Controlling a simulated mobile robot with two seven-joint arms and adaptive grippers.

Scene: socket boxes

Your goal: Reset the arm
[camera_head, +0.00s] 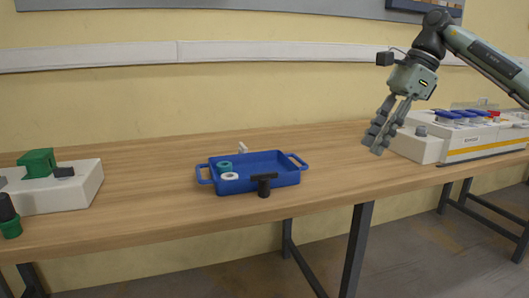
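My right arm comes in from the upper right, and its gripper (375,142) hangs in the air above the right part of the table. Its fingers slant down and to the left. They look close together from this angle, and I cannot tell whether they are open or shut. No object shows between them. My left gripper is not in view.
A wooden table (140,195) spans the view. A blue tray (262,183) holds a white ring (229,176) and a teal one (224,166). A black T-shaped piece (264,186) is at its front. White socket boxes stand left (75,192) and right (415,146).

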